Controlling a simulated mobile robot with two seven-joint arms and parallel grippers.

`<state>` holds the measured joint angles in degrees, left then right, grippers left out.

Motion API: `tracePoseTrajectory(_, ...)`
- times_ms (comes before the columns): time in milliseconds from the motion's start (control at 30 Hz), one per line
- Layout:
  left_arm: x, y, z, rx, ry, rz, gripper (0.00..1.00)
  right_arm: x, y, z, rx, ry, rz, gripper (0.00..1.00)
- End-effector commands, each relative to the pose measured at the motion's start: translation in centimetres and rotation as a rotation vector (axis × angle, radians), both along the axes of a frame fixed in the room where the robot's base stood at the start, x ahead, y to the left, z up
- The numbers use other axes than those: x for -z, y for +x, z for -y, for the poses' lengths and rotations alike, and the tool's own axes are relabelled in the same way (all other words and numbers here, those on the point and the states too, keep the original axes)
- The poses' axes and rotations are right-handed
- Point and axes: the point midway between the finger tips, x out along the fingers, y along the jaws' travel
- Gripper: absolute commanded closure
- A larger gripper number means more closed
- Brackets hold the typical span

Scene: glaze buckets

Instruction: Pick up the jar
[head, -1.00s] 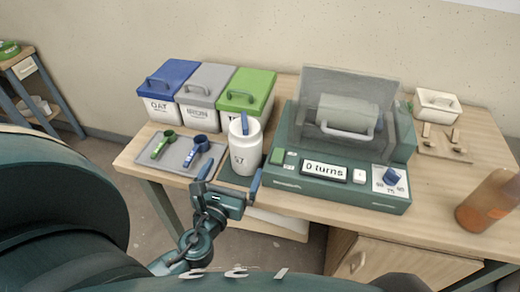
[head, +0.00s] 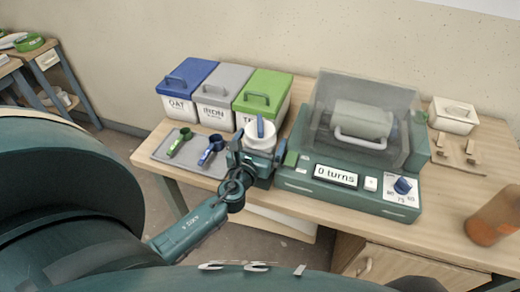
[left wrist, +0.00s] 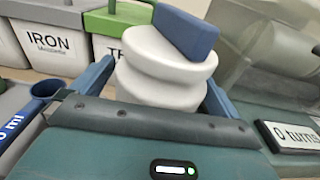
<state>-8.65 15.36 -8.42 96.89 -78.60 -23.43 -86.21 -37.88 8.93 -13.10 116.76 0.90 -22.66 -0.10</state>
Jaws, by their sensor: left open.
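The white jar (head: 260,136) with a blue handle on its lid stands on the table in front of the green-lidded bin. It also fills the middle of the left wrist view (left wrist: 165,75). My left gripper (head: 255,155) is open, with one finger on each side of the jar. The fingers are not clearly touching it. The lower part of the jar is hidden behind the gripper. My right gripper does not show.
Bins with blue (head: 188,74), grey (head: 226,85) and green (head: 263,90) lids stand behind. A grey tray (head: 165,152) with two scoops lies left. The green machine (head: 345,185) reading "0 turns" is close on the right. An orange-brown bottle (head: 495,215) stands far right.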

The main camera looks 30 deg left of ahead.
Motion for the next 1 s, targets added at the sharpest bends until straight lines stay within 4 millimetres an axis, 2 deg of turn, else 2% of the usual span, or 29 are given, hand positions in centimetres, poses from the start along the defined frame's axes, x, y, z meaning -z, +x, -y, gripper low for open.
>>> tracePoseTrajectory(167, 0.03, -0.02, 0.01, 0.0, 0.0, -0.001, 0.0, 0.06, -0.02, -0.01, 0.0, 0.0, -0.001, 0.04)
tracePoseTrajectory(833, 0.05, -0.06, 0.01, 0.0, 0.0, -0.001, 0.55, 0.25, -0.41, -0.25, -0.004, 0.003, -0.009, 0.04)
tracePoseTrajectory(1000, -0.41, 0.08, -0.02, 0.0, 0.002, 0.008, 0.55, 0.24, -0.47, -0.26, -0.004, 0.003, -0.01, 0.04)
